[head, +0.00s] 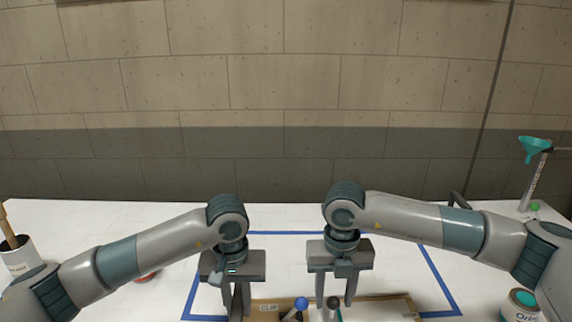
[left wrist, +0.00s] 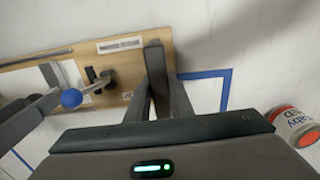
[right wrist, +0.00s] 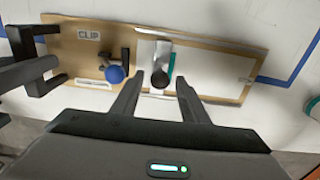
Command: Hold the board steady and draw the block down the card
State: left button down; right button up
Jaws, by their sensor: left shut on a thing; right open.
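The brown board (right wrist: 75,58) lies on the table inside a blue outline, with a CLIP label at its left part. A clip with a blue knob (right wrist: 114,74) sits at the left end of the white card (right wrist: 205,72). The grey block with a teal side (right wrist: 162,64) stands on the card beside the clip. My right gripper (right wrist: 157,82) is open, its fingertips on either side of the block, apparently not touching it.
A blue tape outline (head: 437,275) surrounds the board. A white pot with a brush (head: 18,255) stands at the left. The table behind the board is clear.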

jog(key=shift+f, duration=1.4)
grip_shut()
jog(key=shift+d, duration=0.15)
jog(key=shift+w+d, duration=0.1)
jog(key=shift+d, duration=2)
